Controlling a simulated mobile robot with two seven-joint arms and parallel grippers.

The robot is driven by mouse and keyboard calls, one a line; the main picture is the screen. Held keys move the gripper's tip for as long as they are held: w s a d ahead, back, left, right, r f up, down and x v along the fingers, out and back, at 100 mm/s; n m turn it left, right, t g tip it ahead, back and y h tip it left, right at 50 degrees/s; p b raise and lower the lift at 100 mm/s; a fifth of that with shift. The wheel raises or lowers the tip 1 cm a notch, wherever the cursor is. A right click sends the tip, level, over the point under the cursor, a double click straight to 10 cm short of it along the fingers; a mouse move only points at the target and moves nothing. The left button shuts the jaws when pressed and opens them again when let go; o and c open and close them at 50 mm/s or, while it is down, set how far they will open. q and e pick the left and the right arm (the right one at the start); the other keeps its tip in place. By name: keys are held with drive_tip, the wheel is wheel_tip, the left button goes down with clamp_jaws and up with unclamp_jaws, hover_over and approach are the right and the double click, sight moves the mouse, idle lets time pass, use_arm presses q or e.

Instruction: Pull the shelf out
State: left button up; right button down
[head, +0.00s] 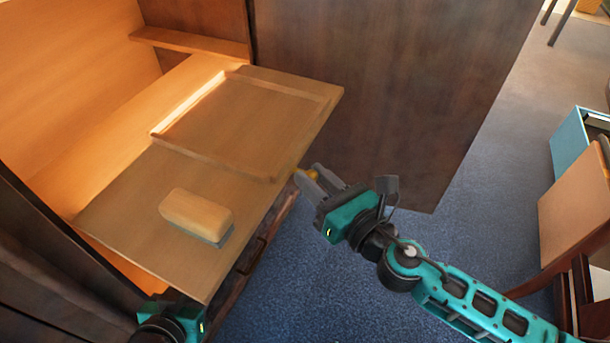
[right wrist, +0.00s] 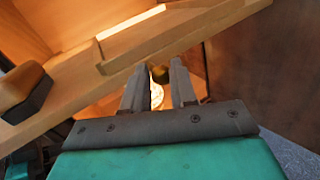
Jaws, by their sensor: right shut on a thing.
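The shelf (head: 130,225) is a flat light-wood board standing out of a lit wooden cabinet. It also crosses the right wrist view (right wrist: 75,88). A small brass knob (right wrist: 160,73) shows beneath its edge. My right gripper (head: 303,176) is at the shelf's right edge, shut on the knob, with one finger on either side of it. Part of my left arm's end shows at the bottom left, by the shelf's near corner; its fingers are hidden.
A tan block with a grey base (head: 197,211) lies on the shelf, beside a shallow raised frame (head: 270,178). A dark wooden panel (head: 390,95) stands behind the right gripper. Blue carpet (head: 300,290) is open in front. A chair and a blue box (head: 570,142) stand at the right.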

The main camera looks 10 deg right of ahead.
drive_tip(key=shift+w+d, duration=0.1)
drive_tip(key=shift+d, duration=0.15)
drive_tip(key=c, duration=1)
unclamp_jaws()
drive_tip(key=shift+c, duration=0.2)
drive_tip(key=shift+a, duration=0.1)
drive_tip(key=b+v, duration=0.5)
drive_tip(key=v, duration=0.8)
